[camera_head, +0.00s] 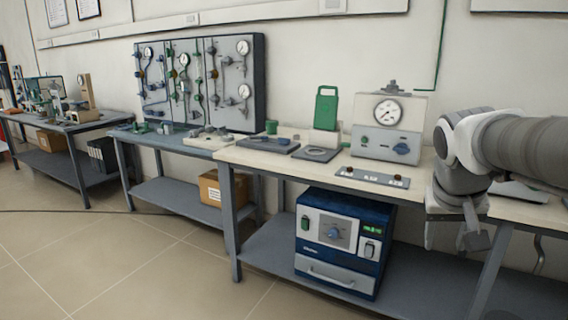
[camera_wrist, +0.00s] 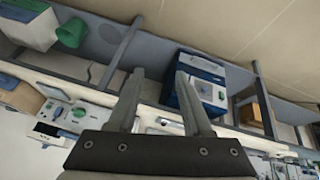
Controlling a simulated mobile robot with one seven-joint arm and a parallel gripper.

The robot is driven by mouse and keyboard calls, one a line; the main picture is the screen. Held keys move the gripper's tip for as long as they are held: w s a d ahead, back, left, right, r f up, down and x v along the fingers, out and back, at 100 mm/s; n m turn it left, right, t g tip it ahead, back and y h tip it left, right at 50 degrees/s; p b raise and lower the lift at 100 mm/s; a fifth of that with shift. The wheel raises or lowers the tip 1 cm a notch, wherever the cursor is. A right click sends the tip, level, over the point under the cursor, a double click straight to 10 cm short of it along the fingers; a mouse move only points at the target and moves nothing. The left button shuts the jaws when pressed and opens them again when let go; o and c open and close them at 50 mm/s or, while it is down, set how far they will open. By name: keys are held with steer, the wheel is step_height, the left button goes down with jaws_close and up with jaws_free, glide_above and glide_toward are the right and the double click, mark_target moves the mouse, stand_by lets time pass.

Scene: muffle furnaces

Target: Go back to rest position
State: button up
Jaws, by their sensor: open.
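My gripper (camera_wrist: 160,85) is open and empty in the wrist view, its two fingers spread apart with nothing between them. In the head view my arm reaches in from the right edge, over the right part of the workbench, and the gripper (camera_head: 474,238) hangs low in front of the bench edge, partly hidden by the wrist. The blue muffle furnace (camera_head: 342,240) stands on the lower shelf, left of my gripper. It also shows in the wrist view (camera_wrist: 199,88), upside down beyond the fingers.
The near bench top (camera_head: 262,159) holds a gauge box (camera_head: 389,127), a switch strip (camera_head: 372,177) and a green-handled item (camera_head: 326,107). A gauge panel (camera_head: 200,83) stands on the middle bench. A cardboard box (camera_head: 210,188) sits below. The floor (camera_head: 110,255) in front is clear.

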steer(key=s+a+f+n+t+y+p, duration=0.1)
steer(key=s+a+f+n+y, duration=0.1)
steer(key=s+a, duration=0.55)
steer(key=s+a+f+n+y+p, duration=0.1)
steer(key=s+a+f+n+y, duration=0.15)
steer(key=s+a, duration=0.45)
step_height(320, 180, up, 27)
steer(key=p, duration=2.6)
steer(key=shift+w+a+m+h, duration=0.15)
steer(key=shift+w+m+h, duration=0.25)
steer(key=shift+m+h, duration=0.05)
